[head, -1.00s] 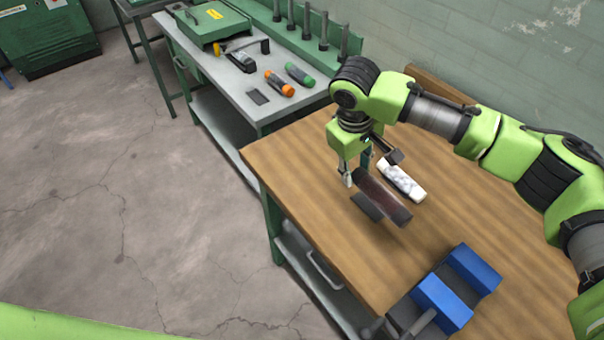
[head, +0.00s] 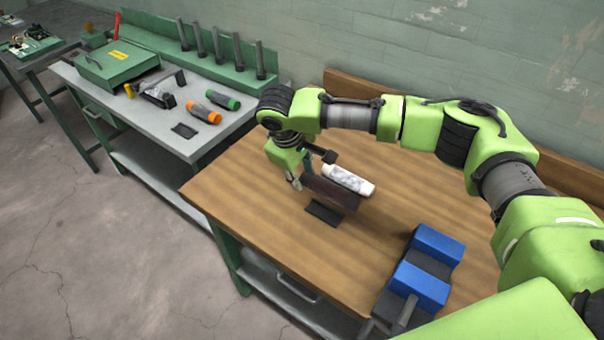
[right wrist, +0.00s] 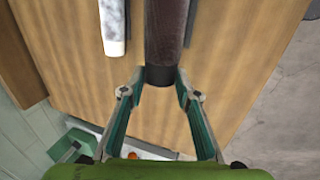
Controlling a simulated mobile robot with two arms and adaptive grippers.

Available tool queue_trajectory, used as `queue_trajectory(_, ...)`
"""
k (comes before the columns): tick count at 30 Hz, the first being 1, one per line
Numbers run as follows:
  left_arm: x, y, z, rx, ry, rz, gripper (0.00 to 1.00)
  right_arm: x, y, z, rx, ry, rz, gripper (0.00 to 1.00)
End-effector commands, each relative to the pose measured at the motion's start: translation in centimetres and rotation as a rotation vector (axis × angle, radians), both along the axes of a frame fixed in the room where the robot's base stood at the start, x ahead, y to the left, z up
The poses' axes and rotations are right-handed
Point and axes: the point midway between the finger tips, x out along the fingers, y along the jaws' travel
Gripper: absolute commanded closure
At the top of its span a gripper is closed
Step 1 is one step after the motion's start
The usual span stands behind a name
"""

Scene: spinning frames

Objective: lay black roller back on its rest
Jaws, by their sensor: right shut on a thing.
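The black roller (head: 332,189), a dark brownish-black cylinder, is held by my right gripper (head: 296,182) over the wooden table. In the right wrist view the roller (right wrist: 166,35) extends away from my right gripper (right wrist: 160,82), with the fingertips on either side of its near end. A flat dark patch (head: 324,213) shows on the wood below the roller, with a gap between; I cannot tell whether it is a pad or a shadow. A similar dark rectangle (head: 184,130) lies on the grey bench. My left gripper is out of view.
A white marbled roller (head: 350,180) lies close beside the held roller on the wooden table (head: 240,190). A blue-jawed vise (head: 420,285) stands at the front. The grey bench (head: 215,133) bears orange and green rollers, a green case (head: 117,66) and upright pegs.

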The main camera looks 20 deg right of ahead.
Motion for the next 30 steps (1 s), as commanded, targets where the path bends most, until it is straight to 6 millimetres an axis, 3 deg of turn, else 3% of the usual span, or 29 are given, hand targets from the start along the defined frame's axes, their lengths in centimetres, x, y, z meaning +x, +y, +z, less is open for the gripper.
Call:
queue_trajectory(14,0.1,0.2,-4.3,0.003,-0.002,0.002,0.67,0.0,0.0,-3.4,-0.002,-0.001,0.000,0.95)
queue_trajectory(30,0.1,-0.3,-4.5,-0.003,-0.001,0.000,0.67,0.0,0.0,-7.1,0.000,0.000,0.000,0.95)
